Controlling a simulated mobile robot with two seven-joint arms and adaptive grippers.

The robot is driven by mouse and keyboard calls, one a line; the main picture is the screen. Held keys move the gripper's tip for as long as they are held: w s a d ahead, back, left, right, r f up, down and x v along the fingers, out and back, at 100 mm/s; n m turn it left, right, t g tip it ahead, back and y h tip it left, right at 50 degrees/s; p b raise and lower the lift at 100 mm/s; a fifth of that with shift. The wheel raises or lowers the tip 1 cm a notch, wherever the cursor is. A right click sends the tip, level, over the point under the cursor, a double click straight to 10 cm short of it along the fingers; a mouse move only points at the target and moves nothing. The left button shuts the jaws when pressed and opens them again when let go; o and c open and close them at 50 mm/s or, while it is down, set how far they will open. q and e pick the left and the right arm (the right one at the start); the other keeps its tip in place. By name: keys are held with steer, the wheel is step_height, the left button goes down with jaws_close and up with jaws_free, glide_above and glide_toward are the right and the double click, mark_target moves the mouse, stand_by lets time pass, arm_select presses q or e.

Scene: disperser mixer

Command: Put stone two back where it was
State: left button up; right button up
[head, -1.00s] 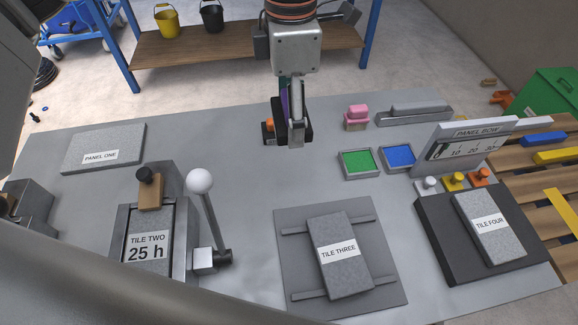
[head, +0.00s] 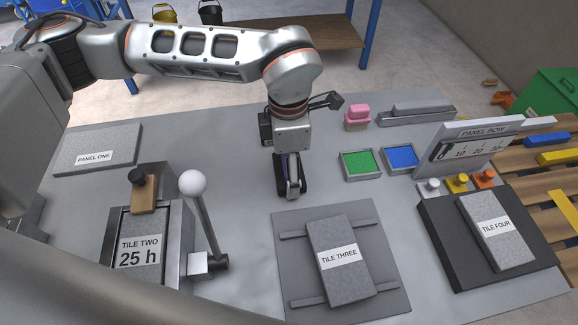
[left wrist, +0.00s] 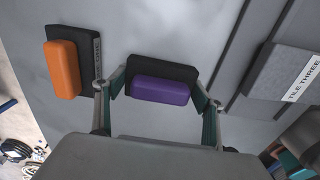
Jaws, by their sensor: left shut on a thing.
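My left gripper (head: 290,190) is shut on a purple block with a dark base (left wrist: 160,90), which looks like stone two; its name is not readable. In the head view the fingers and arm cover most of it. The gripper is low over the grey table, just behind the plate with TILE THREE, and I cannot tell if the block touches the table. In the left wrist view an orange block (left wrist: 63,70) on a dark base marked "ONE" lies to the left of the purple one. My arm hides it in the head view.
TILE THREE (head: 341,285) lies on a grey plate in front of the gripper. Green (head: 360,164) and blue (head: 399,156) pads and a pink block (head: 356,119) are to the right. A white-knobbed lever (head: 194,185) rises at the left. Bare table lies between the lever and the gripper.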

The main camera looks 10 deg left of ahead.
arm_select(q)
steer(key=shift+f, duration=0.15)
steer(key=shift+f, duration=0.15)
steer(key=o, duration=1.2)
steer(key=shift+c, duration=0.2)
step_height(320, 180, up, 12)
steer(key=shift+w+r+p, duration=0.1)
steer(key=shift+r+p, duration=0.1)
steer(key=shift+p, duration=0.45)
